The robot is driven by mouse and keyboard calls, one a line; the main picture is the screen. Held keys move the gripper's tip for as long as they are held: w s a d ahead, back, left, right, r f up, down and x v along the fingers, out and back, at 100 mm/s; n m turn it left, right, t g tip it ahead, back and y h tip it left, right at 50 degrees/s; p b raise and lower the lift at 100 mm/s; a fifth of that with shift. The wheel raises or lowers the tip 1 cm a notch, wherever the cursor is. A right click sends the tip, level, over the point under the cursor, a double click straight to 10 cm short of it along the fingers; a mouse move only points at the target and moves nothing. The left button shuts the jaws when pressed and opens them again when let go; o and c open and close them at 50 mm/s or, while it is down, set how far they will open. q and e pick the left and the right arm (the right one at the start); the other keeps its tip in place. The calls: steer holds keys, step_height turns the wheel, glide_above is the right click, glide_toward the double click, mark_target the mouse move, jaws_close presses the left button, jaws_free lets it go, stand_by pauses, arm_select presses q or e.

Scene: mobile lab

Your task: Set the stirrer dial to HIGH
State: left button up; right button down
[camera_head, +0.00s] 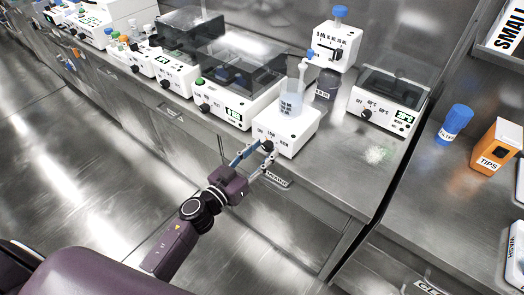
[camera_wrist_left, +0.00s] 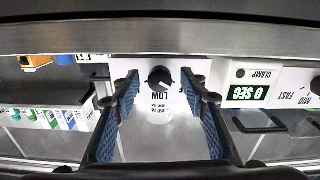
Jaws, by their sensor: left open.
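The stirrer (camera_head: 301,133) is a white box on the bench, with a beaker (camera_head: 291,104) of pale liquid on top. Its dark round dial (camera_head: 267,146) is on the front face, with OFF, LOW and HIGH printed above it. My left gripper (camera_head: 266,152) is open in front of this face, its blue-padded fingers reaching to either side of the dial. In the left wrist view the dial (camera_wrist_left: 160,79) lies between the open fingers with a gap on each side, and LOW is readable beside it. The dial's exact setting is hard to tell. My right gripper is not in view.
A lidded white device (camera_head: 240,90) stands left of the stirrer, and a heating block (camera_head: 388,100) stands to the right.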

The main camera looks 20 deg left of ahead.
arm_select(q)
steer(key=shift+c, duration=0.4)
jaws_close()
